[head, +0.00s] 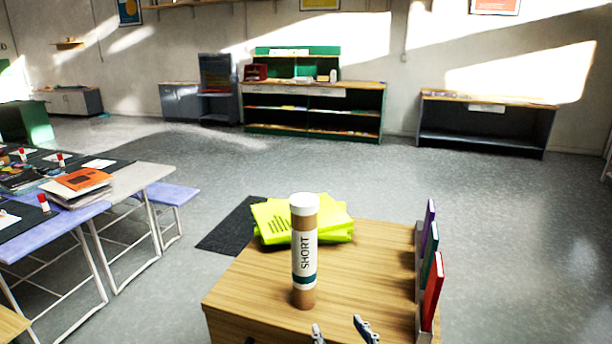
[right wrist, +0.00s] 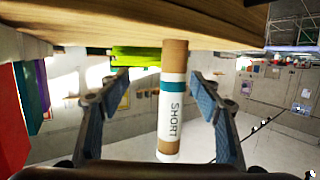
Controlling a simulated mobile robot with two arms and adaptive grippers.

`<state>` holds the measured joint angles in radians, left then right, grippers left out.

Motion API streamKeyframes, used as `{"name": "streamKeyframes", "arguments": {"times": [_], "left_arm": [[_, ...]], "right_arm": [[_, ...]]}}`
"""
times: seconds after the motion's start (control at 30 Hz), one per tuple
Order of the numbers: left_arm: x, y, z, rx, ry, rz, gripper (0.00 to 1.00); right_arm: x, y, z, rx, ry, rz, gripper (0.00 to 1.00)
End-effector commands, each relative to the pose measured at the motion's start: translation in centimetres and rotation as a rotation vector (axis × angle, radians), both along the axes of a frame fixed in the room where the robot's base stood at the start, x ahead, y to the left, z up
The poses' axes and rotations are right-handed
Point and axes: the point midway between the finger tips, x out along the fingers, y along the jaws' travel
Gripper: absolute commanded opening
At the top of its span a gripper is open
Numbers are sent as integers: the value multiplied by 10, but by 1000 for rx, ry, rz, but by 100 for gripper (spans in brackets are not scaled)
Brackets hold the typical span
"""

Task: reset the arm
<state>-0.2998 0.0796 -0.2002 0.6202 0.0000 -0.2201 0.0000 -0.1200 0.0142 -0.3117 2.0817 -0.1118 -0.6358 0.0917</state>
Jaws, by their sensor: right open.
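My right gripper (head: 341,331) shows at the bottom edge of the head view, just in front of a cardboard tube labelled SHORT (head: 303,250). The tube has a white cap and stands upright on a small wooden table (head: 255,286). In the right wrist view, which looks upside down, my right gripper (right wrist: 158,108) is open. The tube (right wrist: 173,100) appears between its fingers, farther off, with a gap on both sides. Nothing is held. My left gripper is not in view.
Yellow-green books (head: 335,222) lie behind the tube on the wooden table. Upright purple, green and red books (head: 432,290) line its right side. Desks with papers (head: 130,182) stand at the left. Shelves (head: 312,110) line the back wall, with open grey floor before them.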

Motion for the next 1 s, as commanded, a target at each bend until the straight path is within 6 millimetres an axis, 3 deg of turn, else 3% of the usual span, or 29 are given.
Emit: {"name": "streamKeyframes", "arguments": {"times": [0.03,0.1,0.2,0.3,0.5,0.7,1.0], "left_arm": [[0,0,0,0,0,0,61],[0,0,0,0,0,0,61],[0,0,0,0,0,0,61],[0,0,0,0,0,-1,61],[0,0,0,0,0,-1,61],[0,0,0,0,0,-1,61],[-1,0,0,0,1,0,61]], "right_arm": [[-21,-15,-27,-24,97,-18,58],[-52,-36,-60,-59,235,-41,58],[-102,-63,-99,-105,423,-63,58],[-149,-83,-124,-142,579,-76,58],[-227,-112,-151,-203,812,-86,58],[-298,-133,-160,-252,1007,-86,58],[-279,-128,-234,-253,1026,-80,58]]}}
